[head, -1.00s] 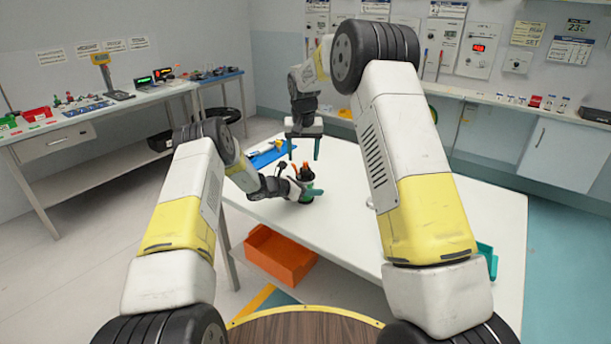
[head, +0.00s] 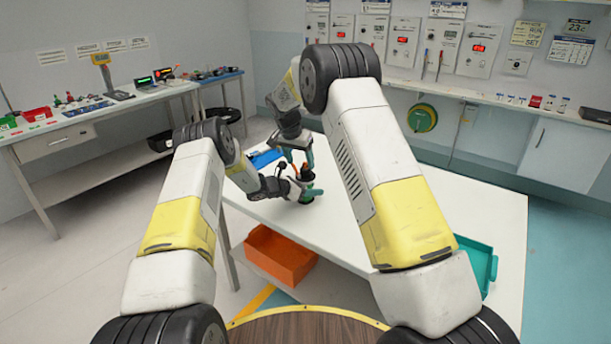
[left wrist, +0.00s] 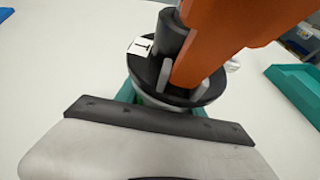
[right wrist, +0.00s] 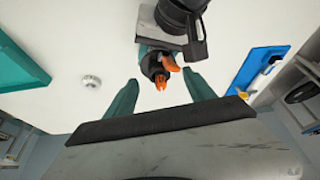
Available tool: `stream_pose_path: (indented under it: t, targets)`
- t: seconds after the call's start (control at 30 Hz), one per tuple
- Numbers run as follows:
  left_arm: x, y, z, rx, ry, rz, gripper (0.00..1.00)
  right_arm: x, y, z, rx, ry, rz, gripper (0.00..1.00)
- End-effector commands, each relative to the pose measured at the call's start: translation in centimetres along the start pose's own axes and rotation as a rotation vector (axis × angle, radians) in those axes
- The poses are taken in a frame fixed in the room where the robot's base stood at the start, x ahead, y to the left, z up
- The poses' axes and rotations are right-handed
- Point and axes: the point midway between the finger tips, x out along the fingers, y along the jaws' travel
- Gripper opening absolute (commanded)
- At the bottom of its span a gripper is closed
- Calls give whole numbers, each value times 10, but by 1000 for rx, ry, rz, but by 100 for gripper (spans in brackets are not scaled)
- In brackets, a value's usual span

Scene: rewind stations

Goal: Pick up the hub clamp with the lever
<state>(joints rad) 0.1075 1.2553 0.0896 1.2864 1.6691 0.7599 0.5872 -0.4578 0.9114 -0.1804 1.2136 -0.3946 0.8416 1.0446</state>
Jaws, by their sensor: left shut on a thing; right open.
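The hub clamp (left wrist: 180,90) has a dark round body and flange, with an orange lever (left wrist: 235,35) rising from it in the left wrist view. My left gripper (head: 303,193) is shut on the clamp's body, above the white table (head: 440,215). In the right wrist view the clamp (right wrist: 152,64) shows beyond my fingertips, its orange part pointing toward me. My right gripper (right wrist: 161,93) is open, its green fingers spread to either side of the orange part without visible contact. In the head view my right gripper (head: 298,158) is just above and behind the left one.
A blue tray (right wrist: 262,66) with small items lies near the table's far-left side. A teal tray (head: 478,262) is at the right edge. A small white round thing (right wrist: 91,81) lies on the table. An orange bin (head: 280,257) sits below the tabletop. The table's middle is mostly clear.

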Motion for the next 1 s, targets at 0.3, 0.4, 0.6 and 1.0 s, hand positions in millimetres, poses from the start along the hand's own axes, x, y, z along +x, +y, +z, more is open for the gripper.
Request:
stream_pose_path:
  t: [0.3,0.4,0.6,1.0]
  targets:
    - [0,0,1,1,-2,0,0,32,4,-8,0,-1,1,63]
    - [0,0,1,1,-2,0,0,46,4,-8,0,-1,0,63]
    - [0,0,1,0,-2,0,0,53,3,-9,-1,0,-1,63]
    - [0,0,1,1,-2,0,0,52,4,-9,-1,0,-1,0]
